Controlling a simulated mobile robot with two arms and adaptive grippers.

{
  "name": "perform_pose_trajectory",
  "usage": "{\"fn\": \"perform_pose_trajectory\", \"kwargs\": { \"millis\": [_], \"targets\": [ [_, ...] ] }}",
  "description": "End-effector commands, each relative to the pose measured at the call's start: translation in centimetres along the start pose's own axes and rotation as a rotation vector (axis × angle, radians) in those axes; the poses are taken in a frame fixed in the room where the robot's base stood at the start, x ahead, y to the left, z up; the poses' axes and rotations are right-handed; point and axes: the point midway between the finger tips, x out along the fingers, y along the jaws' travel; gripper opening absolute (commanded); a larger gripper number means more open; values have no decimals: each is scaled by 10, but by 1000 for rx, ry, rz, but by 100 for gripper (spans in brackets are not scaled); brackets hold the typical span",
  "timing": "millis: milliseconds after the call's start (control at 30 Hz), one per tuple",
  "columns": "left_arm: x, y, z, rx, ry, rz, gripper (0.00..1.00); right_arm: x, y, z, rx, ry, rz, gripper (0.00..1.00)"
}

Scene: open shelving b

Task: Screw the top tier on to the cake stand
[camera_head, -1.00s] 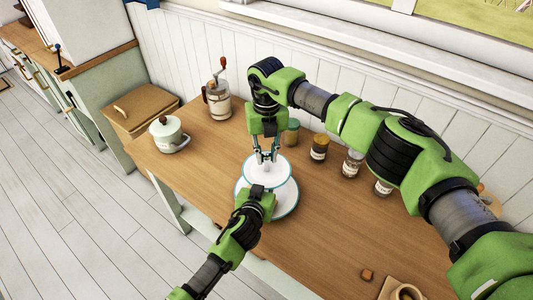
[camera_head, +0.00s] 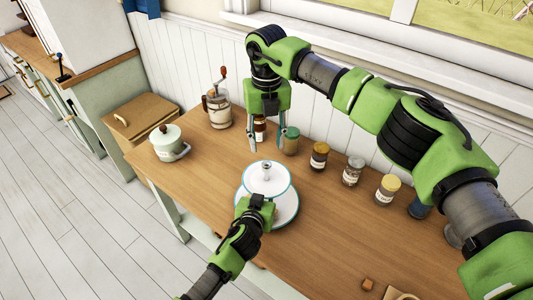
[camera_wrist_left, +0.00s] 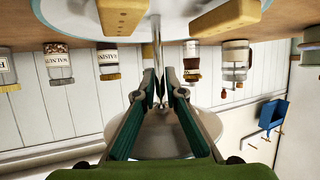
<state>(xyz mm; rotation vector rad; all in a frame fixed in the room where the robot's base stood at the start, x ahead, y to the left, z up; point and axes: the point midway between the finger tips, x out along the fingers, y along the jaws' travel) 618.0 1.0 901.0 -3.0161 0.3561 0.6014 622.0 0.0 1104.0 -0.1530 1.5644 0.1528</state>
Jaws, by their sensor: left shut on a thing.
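The cake stand has a large white lower tier (camera_head: 287,215) with a teal rim and a smaller white top tier (camera_head: 253,181) above it. A small metal knob (camera_head: 267,166) stands at the top tier's centre. My left gripper (camera_head: 262,205) reaches in from the front, its fingertips hidden under the top tier. In the left wrist view, which is upside down, its fingers (camera_wrist_left: 161,98) are shut on the thin metal post (camera_wrist_left: 156,45) between the tiers. My right gripper (camera_head: 267,143) is open and empty above and behind the knob, apart from it.
A grinder (camera_head: 217,108) and a lidded pot (camera_head: 168,143) stand to the left.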

Motion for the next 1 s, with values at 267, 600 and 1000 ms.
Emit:
{"fn": "perform_pose_trajectory", "kwargs": {
  "millis": [267,600,1000],
  "targets": [
    [0,0,0,0,1,1,0,-29,0,0,-1,0,0,39],
    [0,0,-1,0,1,1,21,-30,1,0,-1,1,0,39],
    [-1,0,0,0,0,0,30,-30,1,0,-1,1,0,39]
  ]
}}
